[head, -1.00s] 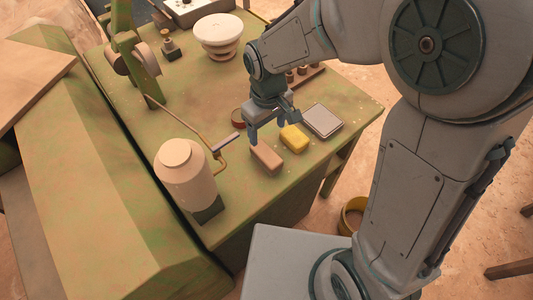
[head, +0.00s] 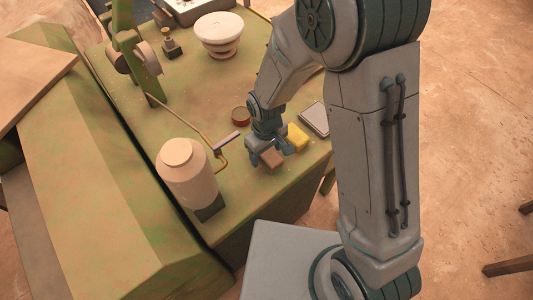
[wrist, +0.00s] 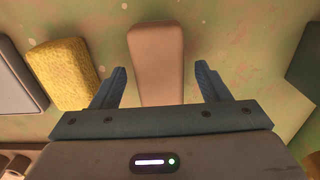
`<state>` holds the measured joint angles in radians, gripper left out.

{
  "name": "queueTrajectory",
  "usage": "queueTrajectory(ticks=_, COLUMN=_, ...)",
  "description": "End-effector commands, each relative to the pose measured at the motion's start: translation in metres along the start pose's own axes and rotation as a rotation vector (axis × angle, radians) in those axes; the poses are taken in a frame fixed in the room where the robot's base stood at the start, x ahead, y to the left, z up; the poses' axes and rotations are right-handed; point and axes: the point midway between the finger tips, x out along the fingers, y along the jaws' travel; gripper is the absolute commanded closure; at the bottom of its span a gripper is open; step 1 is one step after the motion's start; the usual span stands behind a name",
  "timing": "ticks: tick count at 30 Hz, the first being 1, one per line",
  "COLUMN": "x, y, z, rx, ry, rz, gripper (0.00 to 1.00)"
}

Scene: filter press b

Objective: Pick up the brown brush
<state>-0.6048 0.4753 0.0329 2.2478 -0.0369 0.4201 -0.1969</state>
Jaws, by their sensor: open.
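The brown brush (wrist: 156,62) is a plain tan-brown block lying on the green table. In the wrist view it lies between the two fingers of my open gripper (wrist: 160,85), with a gap on each side. In the head view the brush (head: 270,158) shows just below my gripper (head: 266,150), partly hidden by the fingers. From these views I cannot tell the exact height of the fingertips over the table.
A yellow sponge (head: 297,137) lies close to the right of the brush, with a grey tray (head: 315,118) beyond it. A red-brown round tin (head: 240,115) sits behind. A bent rod with a handle (head: 226,141) and a pale canister (head: 187,172) stand to the left.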

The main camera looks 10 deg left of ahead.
Motion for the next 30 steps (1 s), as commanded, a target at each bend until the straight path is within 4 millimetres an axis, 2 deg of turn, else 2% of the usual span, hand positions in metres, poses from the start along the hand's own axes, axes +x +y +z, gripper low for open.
queueTrajectory(ticks=9, x=0.0053, y=0.0001, z=-0.0002, rx=0.000, ry=0.002, rz=0.000, gripper=0.31)
queueTrajectory(ticks=10, x=0.0053, y=0.0001, z=-0.0002, rx=0.000, ry=0.002, rz=0.000, gripper=0.34)
queueTrajectory(ticks=15, x=0.0052, y=0.0001, z=-0.0002, rx=0.000, ry=0.001, rz=0.000, gripper=0.81)
queueTrajectory(ticks=25, x=0.0041, y=0.0002, z=-0.0004, rx=0.001, ry=0.002, rz=0.000, gripper=0.81)
queueTrajectory(ticks=30, x=-0.0025, y=0.0004, z=-0.0006, rx=0.001, ry=0.003, rz=0.000, gripper=0.81)
